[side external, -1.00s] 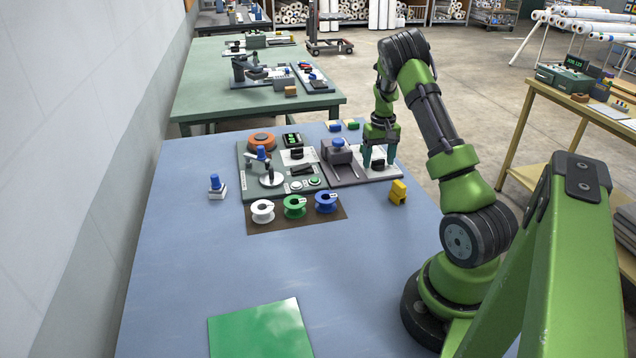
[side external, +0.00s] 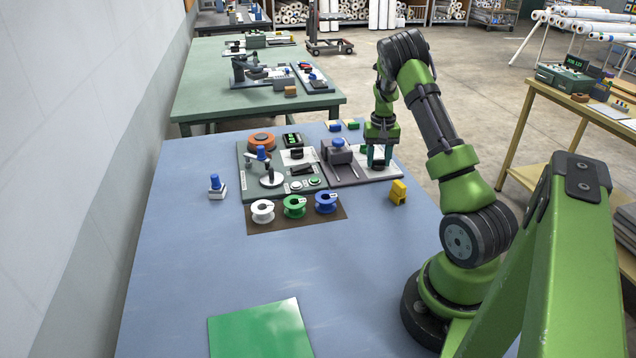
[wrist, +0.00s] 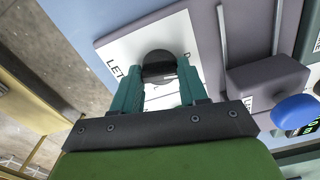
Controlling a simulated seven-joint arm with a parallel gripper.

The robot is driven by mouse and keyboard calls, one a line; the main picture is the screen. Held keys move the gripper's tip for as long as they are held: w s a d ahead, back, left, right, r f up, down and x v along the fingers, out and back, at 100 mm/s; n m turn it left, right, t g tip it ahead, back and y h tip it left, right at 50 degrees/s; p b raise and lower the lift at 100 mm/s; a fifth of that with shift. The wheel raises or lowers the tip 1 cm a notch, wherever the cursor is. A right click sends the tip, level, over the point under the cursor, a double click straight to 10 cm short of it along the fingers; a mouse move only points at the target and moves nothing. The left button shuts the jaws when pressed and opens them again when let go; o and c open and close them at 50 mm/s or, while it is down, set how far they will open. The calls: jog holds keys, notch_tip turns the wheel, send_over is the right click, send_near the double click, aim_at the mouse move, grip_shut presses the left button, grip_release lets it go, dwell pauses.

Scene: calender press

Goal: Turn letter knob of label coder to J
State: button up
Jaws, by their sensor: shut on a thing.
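The label coder (side external: 347,178) is a purple-grey base with a block and blue-topped handle on its left and a white dial plate on its right. The black letter knob (wrist: 159,57) stands on the white plate (wrist: 120,48), partly hidden by my fingers. My gripper (side external: 378,159) points down over the plate, its teal fingers shut on the knob. In the wrist view my gripper (wrist: 161,85) has one finger on each side of it. Part of the plate's lettering shows, but the letter that the knob points to cannot be read.
The green-grey coder panel (side external: 246,188) with a lever and buttons stands just left. White, green and blue spools (side external: 295,206) sit in front on a brown mat. A yellow block (side external: 398,192) lies close on the right. The front of the blue table (side external: 180,270) is mostly clear.

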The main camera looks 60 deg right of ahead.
aim_at(378, 160)
jog(key=m, duration=0.9)
jog(key=shift+r+m, duration=0.1)
jog(key=shift+m, duration=0.2)
dwell(0.5)
jog(key=o, duration=1.1)
notch_tip(378, 160, up, 17)
jog(key=shift+f, duration=0.1)
